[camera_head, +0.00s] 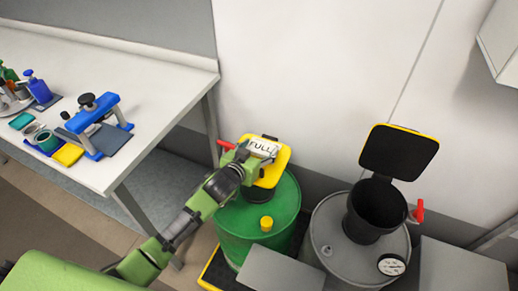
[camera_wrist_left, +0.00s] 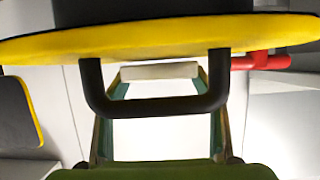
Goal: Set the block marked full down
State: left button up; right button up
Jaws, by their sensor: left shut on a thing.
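The white block marked FULL (camera_head: 263,147) shows in the head view over the yellow-rimmed lid of the green drum (camera_head: 240,237). My left gripper (camera_head: 246,153) is shut on this block. In the left wrist view the block (camera_wrist_left: 160,71) spans the gap between the finger ends, beyond a dark lid handle (camera_wrist_left: 155,106). The yellow lid rim (camera_wrist_left: 150,45) crosses the upper part of that view. I cannot tell whether the block touches the lid. My right gripper is not in view.
A grey drum (camera_head: 335,240) with a black funnel and raised lid (camera_head: 397,152) stands to the right. A white table (camera_head: 150,75) at left carries a blue clamp-like fixture (camera_head: 95,118), bottles and small tubs. A red handle (camera_head: 226,144) sits by the green drum's lid.

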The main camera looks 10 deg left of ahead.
pick_arm(q)
jog(key=shift+f, duration=0.25)
jog(key=o, duration=1.1)
jog(key=shift+f, duration=0.1)
jog(key=v, duration=1.2)
